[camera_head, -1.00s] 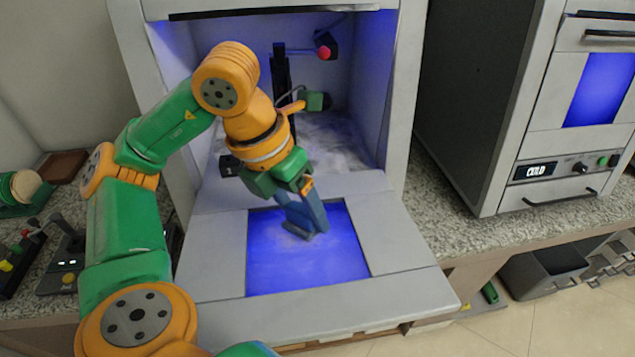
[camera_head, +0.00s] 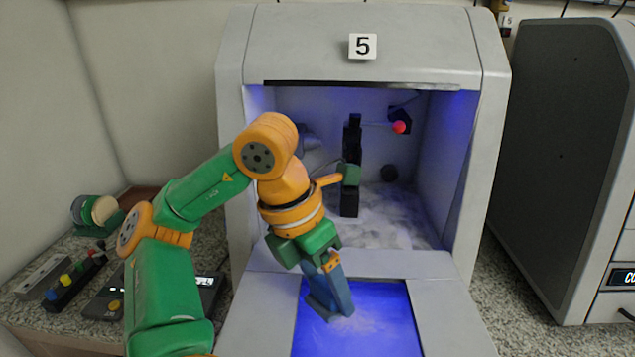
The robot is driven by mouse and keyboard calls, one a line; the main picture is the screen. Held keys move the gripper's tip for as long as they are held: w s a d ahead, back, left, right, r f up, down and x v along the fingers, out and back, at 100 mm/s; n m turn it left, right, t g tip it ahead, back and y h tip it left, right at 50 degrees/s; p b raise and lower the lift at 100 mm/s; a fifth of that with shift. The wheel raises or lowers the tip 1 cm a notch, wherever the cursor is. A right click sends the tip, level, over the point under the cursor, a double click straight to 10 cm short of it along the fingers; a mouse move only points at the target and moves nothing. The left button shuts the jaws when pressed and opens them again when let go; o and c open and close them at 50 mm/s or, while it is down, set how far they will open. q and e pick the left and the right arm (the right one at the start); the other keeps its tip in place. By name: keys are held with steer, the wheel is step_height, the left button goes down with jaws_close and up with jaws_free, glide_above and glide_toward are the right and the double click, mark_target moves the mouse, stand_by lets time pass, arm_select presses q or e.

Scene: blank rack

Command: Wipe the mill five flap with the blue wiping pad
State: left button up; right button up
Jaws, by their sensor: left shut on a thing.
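The mill (camera_head: 365,70) with the number 5 plate (camera_head: 362,46) stands in the middle of the head view. Its flap (camera_head: 455,320) is folded down toward me, with a blue-lit panel (camera_head: 385,325) in it. My left gripper (camera_head: 328,275) is over the upper left of that panel, pointing down. It is shut on the blue wiping pad (camera_head: 340,296), whose lower end is at the panel's surface. I cannot tell for sure whether it touches. White dust lies on the chamber floor (camera_head: 395,222). My right gripper is not in view.
Inside the chamber are a black upright post (camera_head: 350,190) and a red-tipped probe (camera_head: 399,127). A dark-sided machine (camera_head: 560,150) stands to the right. Discs in a green rack (camera_head: 98,212) and a black box with coloured knobs (camera_head: 75,278) lie on the left counter.

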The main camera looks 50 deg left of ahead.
arm_select(q)
steer(key=shift+w+d+r+p, duration=0.4)
steer(key=shift+w+p, duration=0.05)
steer(key=shift+w, duration=0.05)
steer(key=shift+w+d+f, duration=0.25)
steer(key=shift+w+d, duration=0.05)
steer(key=shift+w, duration=0.1)
steer(key=shift+w+d+r+p, duration=0.1)
steer(key=shift+d+p, duration=0.05)
steer(key=shift+p, duration=0.35)
steer(key=shift+w+d+p, duration=0.95)
steer(key=shift+w+p, duration=0.1)
steer(key=shift+p, duration=0.15)
steer(key=shift+w+d+f, duration=0.25)
steer(key=shift+w, duration=0.1)
steer(key=shift+w+d+p, duration=0.9)
steer(key=shift+w+p, duration=0.05)
steer(key=shift+w+d+f, duration=0.2)
steer(key=shift+w+d, duration=0.05)
steer(key=shift+w, duration=0.1)
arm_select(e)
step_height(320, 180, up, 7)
arm_select(q)
steer(key=shift+r, duration=0.1)
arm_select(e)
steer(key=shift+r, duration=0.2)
